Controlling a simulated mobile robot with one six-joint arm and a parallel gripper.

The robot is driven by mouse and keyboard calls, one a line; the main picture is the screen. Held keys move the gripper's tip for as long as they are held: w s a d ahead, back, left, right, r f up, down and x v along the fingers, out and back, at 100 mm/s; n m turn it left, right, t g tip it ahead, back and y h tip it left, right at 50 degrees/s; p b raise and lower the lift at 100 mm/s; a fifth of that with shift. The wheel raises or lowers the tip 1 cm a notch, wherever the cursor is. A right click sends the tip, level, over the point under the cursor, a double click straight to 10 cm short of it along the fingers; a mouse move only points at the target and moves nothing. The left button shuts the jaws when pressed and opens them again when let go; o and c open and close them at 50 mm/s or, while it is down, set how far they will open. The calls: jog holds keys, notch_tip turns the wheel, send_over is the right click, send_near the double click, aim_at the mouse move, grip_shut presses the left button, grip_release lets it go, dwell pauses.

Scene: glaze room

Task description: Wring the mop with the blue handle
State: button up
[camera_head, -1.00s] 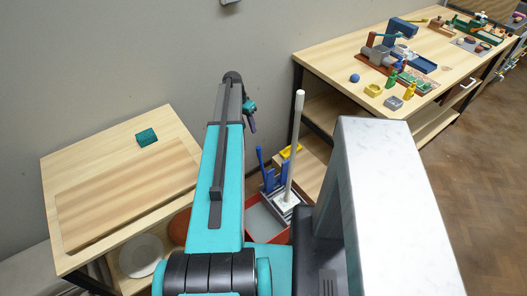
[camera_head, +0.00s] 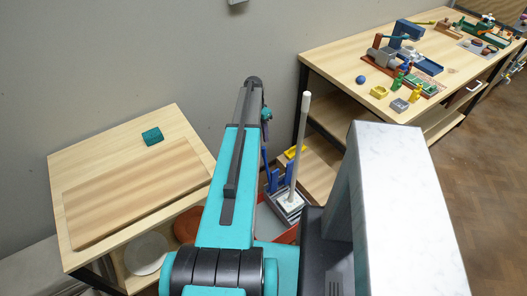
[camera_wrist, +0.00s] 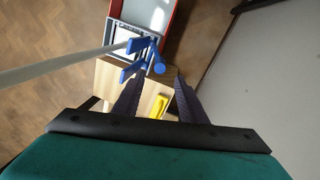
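A mop with a pale pole (camera_head: 302,140) stands upright, its white head (camera_head: 289,203) in a grey wringer. The pole also crosses the left of the wrist view (camera_wrist: 60,68). A blue handle (camera_head: 265,163) rises from the wringer's left side, partly hidden by my arm. In the wrist view the blue handle (camera_wrist: 138,46), with a round end, lies just beyond the fingertips. My gripper (camera_wrist: 158,77) is open, with nothing between its fingers. In the head view only a bit of my gripper shows behind the arm, above the blue handle.
The wringer stands in a red-walled container (camera_head: 270,223). A yellow piece (camera_head: 294,152) lies on a low wooden shelf behind. A wooden bench (camera_head: 80,165) with a teal block (camera_head: 152,136) is at left. A cluttered workbench (camera_head: 340,65) is at back right.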

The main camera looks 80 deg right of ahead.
aim_at(264, 152)
jog(key=shift+s+a+f+p, duration=0.25)
jog(key=shift+f+p, duration=0.4)
jog(key=shift+f, duration=1.3)
jog(key=shift+s+a+f+p, duration=0.2)
jog(key=shift+f+p, duration=0.45)
jog(key=shift+f, duration=1.35)
jog(key=shift+s+a+f+p, duration=0.1)
jog(key=shift+s+f+p, duration=0.4)
jog(key=shift+f, duration=1.45)
jog(key=shift+w, duration=0.2)
grip_shut()
